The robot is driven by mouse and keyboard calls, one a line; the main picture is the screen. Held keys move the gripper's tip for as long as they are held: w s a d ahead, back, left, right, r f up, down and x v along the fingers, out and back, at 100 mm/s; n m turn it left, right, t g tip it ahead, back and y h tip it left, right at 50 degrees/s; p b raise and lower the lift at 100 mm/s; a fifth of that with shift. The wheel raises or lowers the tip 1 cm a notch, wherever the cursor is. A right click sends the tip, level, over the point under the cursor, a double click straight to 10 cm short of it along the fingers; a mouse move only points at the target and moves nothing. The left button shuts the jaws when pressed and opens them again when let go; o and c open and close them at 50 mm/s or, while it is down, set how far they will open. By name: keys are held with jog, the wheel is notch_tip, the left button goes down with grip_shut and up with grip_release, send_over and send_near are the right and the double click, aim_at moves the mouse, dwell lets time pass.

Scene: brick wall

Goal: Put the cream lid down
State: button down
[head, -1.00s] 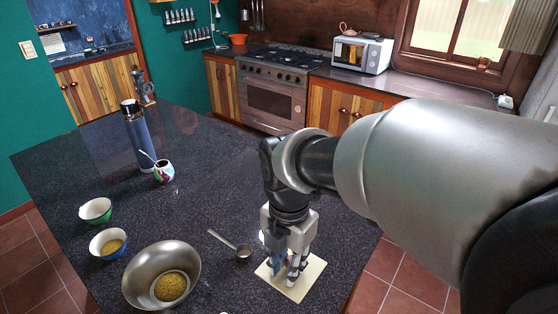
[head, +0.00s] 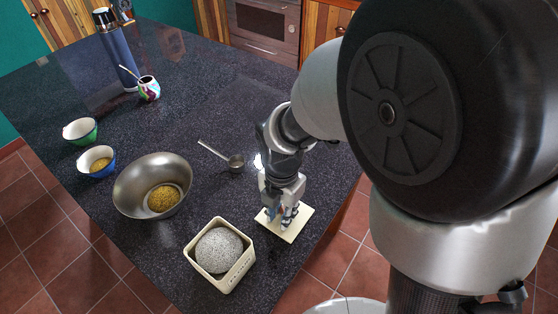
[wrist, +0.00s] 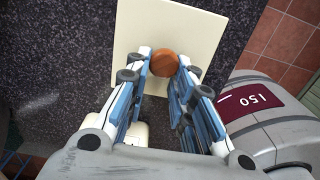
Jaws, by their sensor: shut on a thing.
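The cream lid (head: 296,226) is a flat square plate with a round wooden knob (wrist: 165,63). My gripper (head: 282,215) points down and is shut on the knob, with a fingertip on each side of it in the wrist view. The lid (wrist: 190,27) is level, over or on the dark counter close to its right edge. I cannot tell whether it touches the surface. A cream square canister (head: 234,277) stands open to the left of the lid in the head view, with a grey speckled rounded mass in it.
A steel bowl (head: 130,190) with yellow grains, a metal scoop (head: 236,161), a blue-rimmed bowl (head: 92,170), a green bowl (head: 78,131), a painted gourd cup (head: 149,89) and a blue flask (head: 118,55) stand on the counter (head: 215,110). Bare counter lies beyond the scoop.

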jog(key=shift+f, duration=0.3)
jog(key=shift+f, duration=0.25)
jog(key=c, duration=1.4)
grip_release()
jog(key=shift+r, duration=0.1)
jog(key=shift+o, duration=0.2)
notch_tip(320, 180, up, 12)
jog(key=p, duration=0.4)
jog(key=s+d+r+m+t, duration=0.2)
jog(key=s+d+r+m, duration=0.3)
jog(key=m, duration=0.9)
jog(key=s+d+r+m+t, duration=0.2)
jog(key=s+d+r+m, duration=0.3)
jog(key=m, duration=0.9)
jog(key=shift+s+d+r+t, duration=0.3)
jog(key=shift+s+d+r, duration=0.05)
jog(key=shift+s+d, duration=0.65)
